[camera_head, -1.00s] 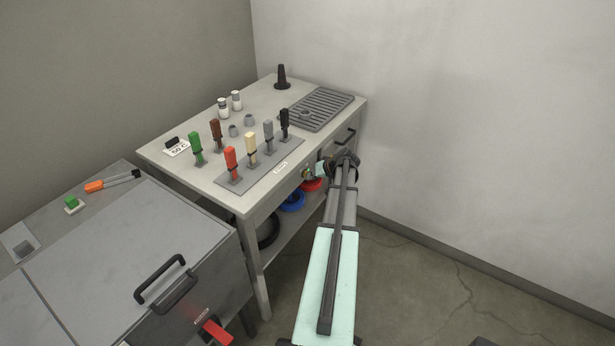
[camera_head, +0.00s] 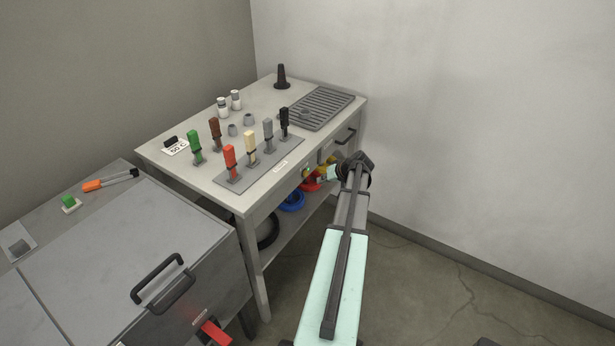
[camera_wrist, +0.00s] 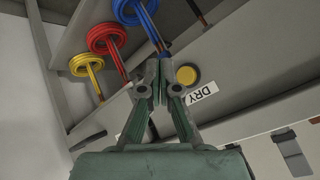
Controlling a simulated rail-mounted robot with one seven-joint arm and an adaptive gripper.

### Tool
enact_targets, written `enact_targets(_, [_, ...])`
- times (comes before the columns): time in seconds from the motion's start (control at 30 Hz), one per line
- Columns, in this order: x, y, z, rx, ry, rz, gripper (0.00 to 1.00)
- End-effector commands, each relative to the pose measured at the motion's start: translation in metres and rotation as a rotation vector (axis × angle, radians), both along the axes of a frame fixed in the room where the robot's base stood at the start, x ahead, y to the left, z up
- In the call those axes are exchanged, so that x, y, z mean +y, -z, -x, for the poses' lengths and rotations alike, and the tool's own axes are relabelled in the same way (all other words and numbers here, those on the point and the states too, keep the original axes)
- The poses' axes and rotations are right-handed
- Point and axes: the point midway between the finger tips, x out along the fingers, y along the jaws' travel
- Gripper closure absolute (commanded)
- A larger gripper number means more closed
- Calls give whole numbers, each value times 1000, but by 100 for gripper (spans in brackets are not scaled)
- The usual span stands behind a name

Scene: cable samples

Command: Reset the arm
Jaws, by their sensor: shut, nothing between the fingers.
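My arm reaches up from the lower middle of the head view to the front side of the workbench (camera_head: 190,178). My gripper (camera_wrist: 157,72) is shut and empty in the wrist view, its fingertips together. It appears in front of the bench's front panel, close to a round yellow button (camera_wrist: 187,75) and a "DRY" label (camera_wrist: 201,93). In the head view the gripper is small and partly hidden by my wrist.
Red (camera_wrist: 107,39), blue (camera_wrist: 134,10) and yellow (camera_wrist: 87,64) cable coils hang below the bench top. A grey cabinet (camera_head: 110,235) with a black handle stands left.

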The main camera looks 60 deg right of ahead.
Motion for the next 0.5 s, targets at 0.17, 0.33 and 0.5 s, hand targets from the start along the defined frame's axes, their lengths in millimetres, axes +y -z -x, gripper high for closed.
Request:
enact_targets(0.17, [1,0,13,0,1,1,100])
enact_targets(0.33, [0,0,15,-1,0,1,100])
enact_targets(0.5, [0,0,15,0,0,0,100])
